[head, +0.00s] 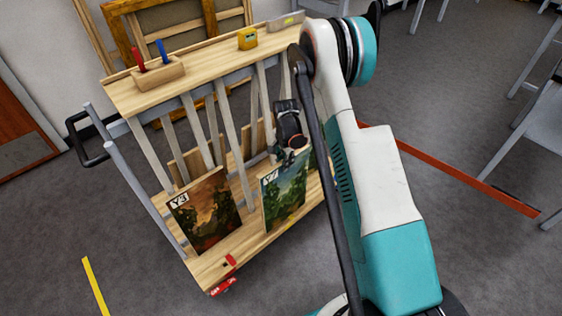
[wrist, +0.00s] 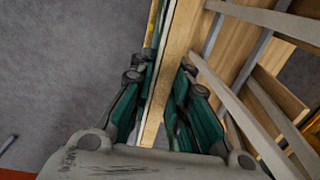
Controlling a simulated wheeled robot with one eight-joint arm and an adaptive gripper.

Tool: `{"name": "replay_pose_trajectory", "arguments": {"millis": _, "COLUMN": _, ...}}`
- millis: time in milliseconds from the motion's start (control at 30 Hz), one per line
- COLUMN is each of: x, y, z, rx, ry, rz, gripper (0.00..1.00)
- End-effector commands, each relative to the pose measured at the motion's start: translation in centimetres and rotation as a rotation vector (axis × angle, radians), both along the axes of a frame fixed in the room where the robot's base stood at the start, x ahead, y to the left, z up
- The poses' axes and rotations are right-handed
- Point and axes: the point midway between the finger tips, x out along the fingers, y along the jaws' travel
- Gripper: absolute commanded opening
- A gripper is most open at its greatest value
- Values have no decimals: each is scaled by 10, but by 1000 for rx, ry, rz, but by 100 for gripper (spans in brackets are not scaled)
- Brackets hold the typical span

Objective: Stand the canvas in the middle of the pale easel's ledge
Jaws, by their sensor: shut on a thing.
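A painted canvas (head: 284,196) with green and blue tones and a white label stands on the lower shelf of a wooden cart, leaning slightly. My gripper (head: 290,153) is at its top edge. In the wrist view my gripper (wrist: 160,76) has its teal fingers on both sides of the canvas (wrist: 158,100), shut on its thin edge. Behind the cart, at the top left, stand wooden easel frames, one pale (head: 92,38) and one more golden (head: 124,32). Their ledges are mostly hidden by the cart.
A second, brown-toned canvas (head: 203,212) stands to the left on the cart (head: 205,62). Grey slats rise close behind both canvases. The cart top holds a pen block (head: 160,75) and a yellow box (head: 247,39). Grey chairs (head: 532,125) stand at right. The floor at left is open.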

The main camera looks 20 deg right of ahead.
Motion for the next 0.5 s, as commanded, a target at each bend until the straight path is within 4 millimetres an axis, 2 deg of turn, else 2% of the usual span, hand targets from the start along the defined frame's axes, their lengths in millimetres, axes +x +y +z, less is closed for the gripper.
{"name": "replay_pose_trajectory", "arguments": {"millis": 500, "x": -16, "y": -7, "z": 23, "rx": 0, "ry": 0, "rz": -1, "gripper": 0}}
